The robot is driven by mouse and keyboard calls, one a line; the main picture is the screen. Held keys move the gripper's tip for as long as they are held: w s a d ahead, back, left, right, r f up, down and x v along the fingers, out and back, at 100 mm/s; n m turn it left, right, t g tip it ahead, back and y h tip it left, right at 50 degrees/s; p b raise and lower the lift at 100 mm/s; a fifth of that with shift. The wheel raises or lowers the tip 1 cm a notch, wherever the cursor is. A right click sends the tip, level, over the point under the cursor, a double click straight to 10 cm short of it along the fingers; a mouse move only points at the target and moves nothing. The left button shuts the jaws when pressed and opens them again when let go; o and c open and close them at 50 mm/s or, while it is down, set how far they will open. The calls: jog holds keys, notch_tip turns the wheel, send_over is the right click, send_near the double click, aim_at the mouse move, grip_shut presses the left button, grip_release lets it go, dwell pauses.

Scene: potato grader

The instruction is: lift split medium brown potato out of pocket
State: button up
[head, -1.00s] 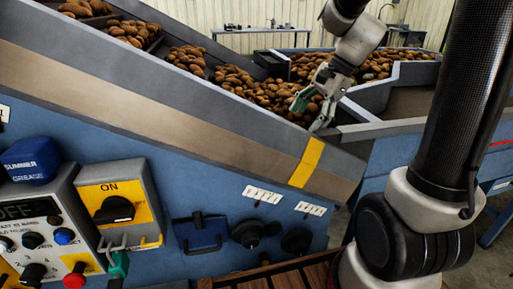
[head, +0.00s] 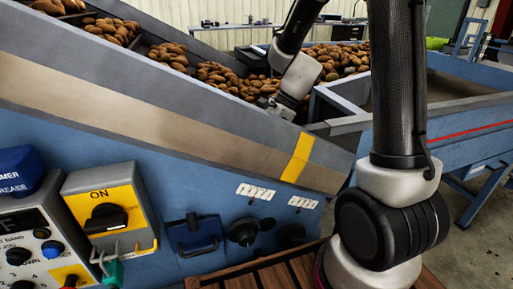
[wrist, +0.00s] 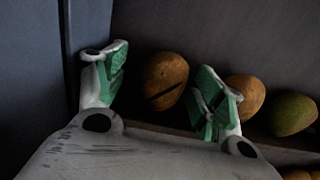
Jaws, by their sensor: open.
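The split brown potato (wrist: 165,75) shows in the wrist view with a dark slit across its lower middle. It sits in a dim pocket against a dark wall. My gripper (wrist: 162,85) is open, with one green-padded finger on each side of this potato. The left finger shows a gap to it; the right finger is close beside it, and I cannot tell whether it touches. In the head view the end of my arm reaches down behind the conveyor's side wall, which hides the fingers and the split potato.
A brown potato (wrist: 246,97) lies just right of my right finger, and a greenish potato (wrist: 292,115) lies beyond it. A blue-grey wall (wrist: 32,75) stands at left. In the head view, the conveyor side (head: 130,95) slopes down beside my arm, with potato heaps behind it.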

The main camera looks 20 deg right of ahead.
jog(key=shift+a+f, duration=0.15)
jog(key=shift+f, duration=0.05)
jog(key=c, duration=1.2)
jog(key=shift+o, duration=0.2)
jog(key=shift+r, duration=0.15)
